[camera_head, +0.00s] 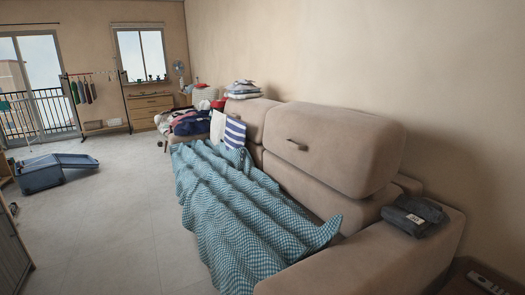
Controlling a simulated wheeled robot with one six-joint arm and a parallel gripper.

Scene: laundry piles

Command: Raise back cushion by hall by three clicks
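A beige sofa (343,273) stands along the right wall. Its nearer back cushion (345,150) is large and sits above the lower backrest, with a dark handle-like piece (296,145) on its front face. A second back cushion (249,117) is farther along the sofa; folded clothes (243,90) lie on top of it. I cannot tell from this view which cushion is by the hall. My gripper is not in view.
A teal checked blanket (240,215) covers the seat. Folded dark clothes (412,214) lie on the near armrest. A blue open container (42,177) sits on the floor at left. The tiled floor (115,220) between is clear.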

